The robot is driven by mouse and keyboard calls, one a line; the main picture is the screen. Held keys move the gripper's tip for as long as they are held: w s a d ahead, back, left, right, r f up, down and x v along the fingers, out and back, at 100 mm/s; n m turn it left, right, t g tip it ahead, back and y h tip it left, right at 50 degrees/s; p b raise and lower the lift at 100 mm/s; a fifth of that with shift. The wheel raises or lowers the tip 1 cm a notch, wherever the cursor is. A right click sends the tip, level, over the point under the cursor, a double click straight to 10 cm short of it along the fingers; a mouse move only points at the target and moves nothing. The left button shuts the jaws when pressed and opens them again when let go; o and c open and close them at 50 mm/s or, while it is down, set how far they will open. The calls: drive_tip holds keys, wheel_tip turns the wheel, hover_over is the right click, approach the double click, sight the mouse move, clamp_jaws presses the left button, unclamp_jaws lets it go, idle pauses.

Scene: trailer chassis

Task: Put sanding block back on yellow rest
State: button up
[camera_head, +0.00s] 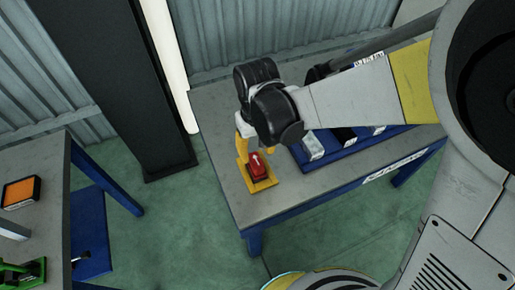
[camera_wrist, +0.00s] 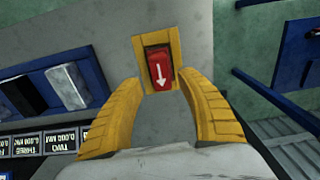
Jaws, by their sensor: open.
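The sanding block, a red block with a white arrow (camera_head: 257,163), sits on the yellow rest (camera_head: 264,184) near the left end of the grey bench. In the wrist view the red block (camera_wrist: 159,66) lies within the yellow rest (camera_wrist: 157,38), roughly lined up with it. My gripper (camera_head: 254,147) is just above and behind the block in the head view. In the wrist view its yellow fingers (camera_wrist: 158,82) are spread, with the block between and just beyond their tips. Nothing is held. Whether a finger touches the block cannot be told.
A blue tray (camera_head: 333,152) with grey and black blocks lies to the right on the same bench (camera_head: 226,122). A second bench at left holds an orange-topped block (camera_head: 21,192) and a green item (camera_head: 22,273). A dark column (camera_head: 125,80) stands behind. Green floor separates the benches.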

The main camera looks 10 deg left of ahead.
sight(257, 160)
wheel_tip(257, 160, up, 6)
drive_tip(key=r+p, duration=0.1)
drive_tip(key=p, duration=0.1)
drive_tip(key=s+d+r+m+t, duration=0.1)
drive_tip(key=d+r+m+t, duration=0.1)
drive_tip(key=d, duration=0.6)
drive_tip(key=s+d+r+m+t, duration=0.2)
drive_tip(key=d+r, duration=0.3)
drive_tip(key=d, duration=0.4)
drive_tip(key=s+d+r+m+t, duration=0.2)
drive_tip(key=d+r+t, duration=0.1)
drive_tip(key=d, duration=0.5)
drive_tip(key=shift+d+r, duration=0.15)
drive_tip(key=shift+d, duration=0.05)
drive_tip(key=shift+s, duration=0.1)
